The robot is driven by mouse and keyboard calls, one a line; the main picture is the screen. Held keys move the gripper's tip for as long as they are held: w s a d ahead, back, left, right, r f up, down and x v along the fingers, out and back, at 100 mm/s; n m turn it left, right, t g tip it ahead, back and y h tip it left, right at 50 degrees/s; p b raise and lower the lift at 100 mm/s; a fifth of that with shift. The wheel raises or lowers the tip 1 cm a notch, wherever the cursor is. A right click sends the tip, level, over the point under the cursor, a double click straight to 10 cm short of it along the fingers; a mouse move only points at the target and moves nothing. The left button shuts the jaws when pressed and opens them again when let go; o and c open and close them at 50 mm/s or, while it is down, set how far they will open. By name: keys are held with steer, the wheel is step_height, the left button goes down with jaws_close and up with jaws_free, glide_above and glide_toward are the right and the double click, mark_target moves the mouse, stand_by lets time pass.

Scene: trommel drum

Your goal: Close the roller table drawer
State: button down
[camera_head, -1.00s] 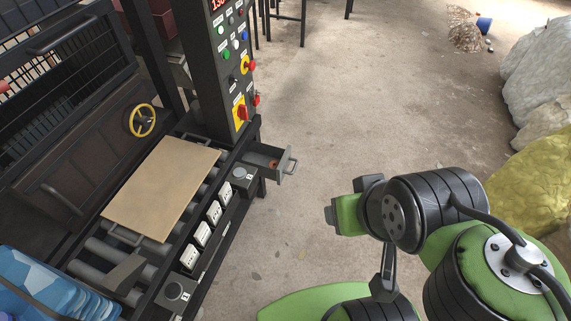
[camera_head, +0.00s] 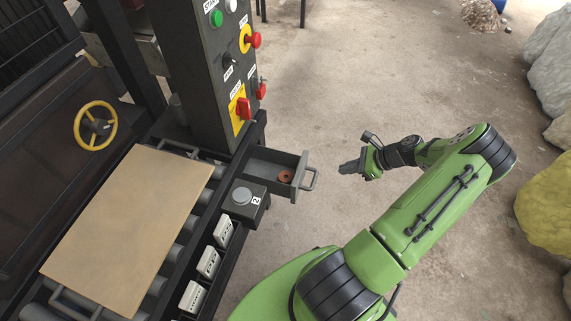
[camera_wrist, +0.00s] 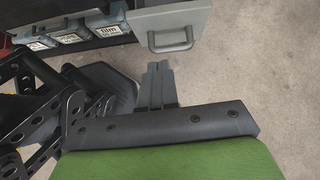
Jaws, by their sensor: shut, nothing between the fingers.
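The roller table drawer (camera_head: 268,167) is a grey metal tray pulled out to the right from the table's side, below the control panel. A reddish-brown ring lies inside it (camera_head: 285,176). Its loop handle (camera_head: 310,179) faces my arm. In the wrist view the drawer front (camera_wrist: 172,18) and handle (camera_wrist: 170,40) show at the top. My gripper (camera_head: 342,168) is shut and empty, to the right of the handle with a small gap in the picture. In the wrist view its fingertips (camera_wrist: 158,66) lie just below the handle; contact cannot be told.
The roller table (camera_head: 185,225) carries a tan board (camera_head: 130,235). The control post (camera_head: 205,70) with buttons and a red knob rises behind the drawer. A dark box with a round button (camera_head: 243,197) sits in front of it. Pale sacks (camera_head: 550,90) stand at the right. The floor between is clear.

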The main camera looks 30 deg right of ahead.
mark_target(301, 174)
steer(key=w+r+b+x, duration=0.1)
steer(key=b+x, duration=0.2)
steer(key=x, duration=1)
steer(key=shift+w+a+r+m+t+b, duration=0.3)
steer(key=shift+w+a+r, duration=0.05)
steer(key=shift+a, duration=0.05)
steer(key=shift+w+a, duration=0.1)
